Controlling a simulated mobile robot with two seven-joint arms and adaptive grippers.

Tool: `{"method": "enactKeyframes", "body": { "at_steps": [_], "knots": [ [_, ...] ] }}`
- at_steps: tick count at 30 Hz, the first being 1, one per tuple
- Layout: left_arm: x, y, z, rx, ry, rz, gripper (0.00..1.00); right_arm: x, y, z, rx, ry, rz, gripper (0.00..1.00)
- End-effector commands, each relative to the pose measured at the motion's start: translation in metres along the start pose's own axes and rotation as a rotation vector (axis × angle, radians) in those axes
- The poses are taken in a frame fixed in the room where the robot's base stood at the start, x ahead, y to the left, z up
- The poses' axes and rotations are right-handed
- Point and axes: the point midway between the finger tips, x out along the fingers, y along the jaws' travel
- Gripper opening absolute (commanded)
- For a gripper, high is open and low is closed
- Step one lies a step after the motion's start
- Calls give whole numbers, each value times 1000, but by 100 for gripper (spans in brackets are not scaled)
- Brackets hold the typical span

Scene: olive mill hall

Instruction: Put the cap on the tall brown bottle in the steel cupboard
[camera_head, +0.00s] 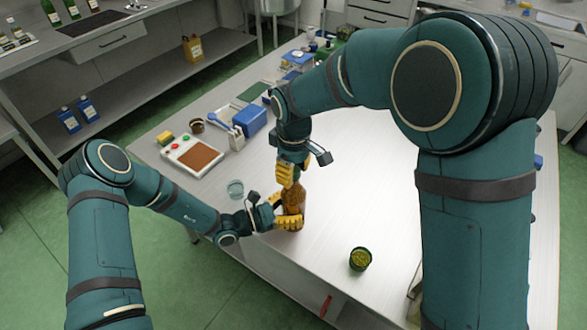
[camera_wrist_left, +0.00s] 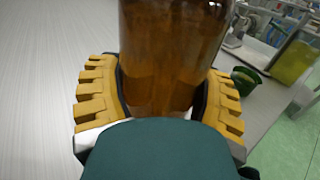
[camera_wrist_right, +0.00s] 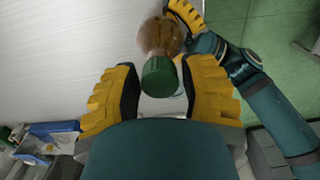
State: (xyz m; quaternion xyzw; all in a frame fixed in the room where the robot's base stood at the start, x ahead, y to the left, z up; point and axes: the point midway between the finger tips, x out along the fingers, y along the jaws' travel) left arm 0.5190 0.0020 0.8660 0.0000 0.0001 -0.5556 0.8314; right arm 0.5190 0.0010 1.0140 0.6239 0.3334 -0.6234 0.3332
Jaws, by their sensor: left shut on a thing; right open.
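The tall brown bottle (camera_head: 294,198) stands upright on the steel table; its amber body fills the middle of the left wrist view (camera_wrist_left: 172,55). My left gripper (camera_head: 284,212) is shut around its lower body, one yellow finger on each side (camera_wrist_left: 160,100). My right gripper (camera_head: 292,174) is above the bottle's top, pointing down, with its fingers apart. The green cap (camera_wrist_right: 158,78) is between and just beyond these fingers (camera_wrist_right: 163,90), in line with the bottle's top (camera_wrist_right: 160,36). Whether it is seated on the neck cannot be told. The right gripper hides it in the head view.
The steel table (camera_head: 330,215) is clear right of the bottle, up to a green cup (camera_head: 360,259). A glass dish (camera_head: 235,188) is left of the bottle. A scale with a brown plate (camera_head: 192,156) and a blue box (camera_head: 250,120) stand farther back.

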Motion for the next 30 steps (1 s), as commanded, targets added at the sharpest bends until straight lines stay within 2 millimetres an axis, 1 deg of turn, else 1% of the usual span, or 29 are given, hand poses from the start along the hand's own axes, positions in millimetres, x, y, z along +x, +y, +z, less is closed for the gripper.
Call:
{"method": "enactKeyframes", "body": {
  "at_steps": [1,3,11,13,16,20,21,23,30],
  "knots": [
    [0,0,1,1,-2,0,0,0,0,0,0,0,0,20],
    [0,0,1,1,-2,0,0,0,0,0,0,0,0,0],
    [0,0,1,1,-2,0,0,0,0,0,1,0,0,0],
    [0,0,1,1,-2,0,0,0,0,0,24,0,0,0],
    [0,0,1,1,-2,0,0,0,0,0,124,0,1,0],
    [0,0,1,1,-2,0,0,0,0,0,114,0,0,0],
    [0,0,1,1,-2,0,0,0,0,0,114,0,0,37],
    [0,0,1,1,-2,0,0,0,0,0,114,0,0,58],
    [0,0,1,1,-2,0,0,0,0,0,114,0,0,58]
  ]
}}
